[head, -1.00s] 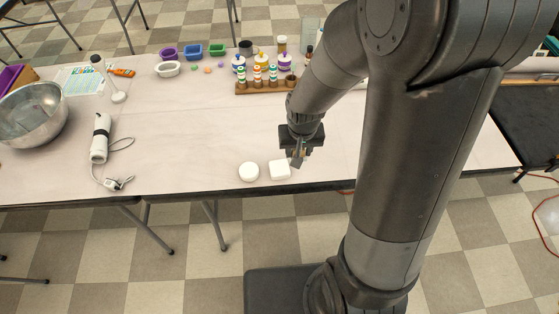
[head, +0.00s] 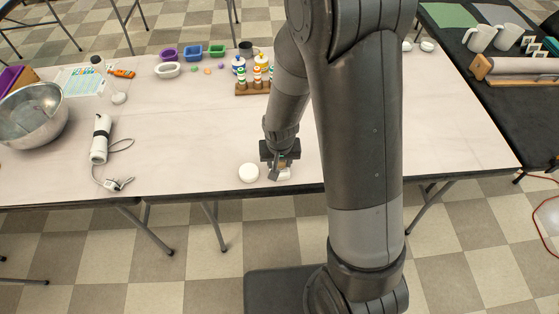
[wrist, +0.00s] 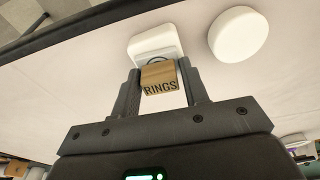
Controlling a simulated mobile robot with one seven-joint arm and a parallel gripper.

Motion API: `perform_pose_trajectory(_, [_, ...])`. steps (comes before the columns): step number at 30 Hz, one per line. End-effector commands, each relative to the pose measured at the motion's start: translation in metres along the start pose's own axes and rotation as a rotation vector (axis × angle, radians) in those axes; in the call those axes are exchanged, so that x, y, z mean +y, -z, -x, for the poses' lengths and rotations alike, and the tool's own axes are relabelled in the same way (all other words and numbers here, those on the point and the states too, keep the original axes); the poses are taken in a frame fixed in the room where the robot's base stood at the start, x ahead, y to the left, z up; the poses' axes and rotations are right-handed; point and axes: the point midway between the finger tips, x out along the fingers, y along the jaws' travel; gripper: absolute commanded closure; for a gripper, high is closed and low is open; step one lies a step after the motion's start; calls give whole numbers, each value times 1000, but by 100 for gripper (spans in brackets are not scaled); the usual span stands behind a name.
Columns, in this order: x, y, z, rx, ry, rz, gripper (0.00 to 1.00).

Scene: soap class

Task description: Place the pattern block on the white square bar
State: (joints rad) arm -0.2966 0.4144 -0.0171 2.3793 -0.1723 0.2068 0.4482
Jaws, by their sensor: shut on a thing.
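The pattern block (wrist: 158,78) is a small wooden block with the word RINGS on it. My gripper (wrist: 160,75) is shut on it in the wrist view. The white square bar (wrist: 152,38) lies flat on the table just beyond the block in the wrist view, partly covered by it. In the head view my gripper (head: 277,172) is over the square bar (head: 285,174), which is mostly hidden. I cannot tell whether the block touches the bar.
A white round bar (head: 249,173) lies to the left of the square bar, near the table's front edge. A white heat tool (head: 100,140) with a cord and a metal bowl (head: 50,125) are at the left. Bottles in a wooden rack (head: 254,88) stand behind. The middle of the table (head: 190,120) is clear.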

Motion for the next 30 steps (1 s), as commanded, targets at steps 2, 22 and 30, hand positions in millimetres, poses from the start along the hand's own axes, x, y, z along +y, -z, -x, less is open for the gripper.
perform_pose_trajectory(2, [0,0,0,0,0,0,81])
perform_pose_trajectory(22, [0,0,-2,0,0,0,37])
perform_pose_trajectory(30, [0,1,21,5,2,1,37])
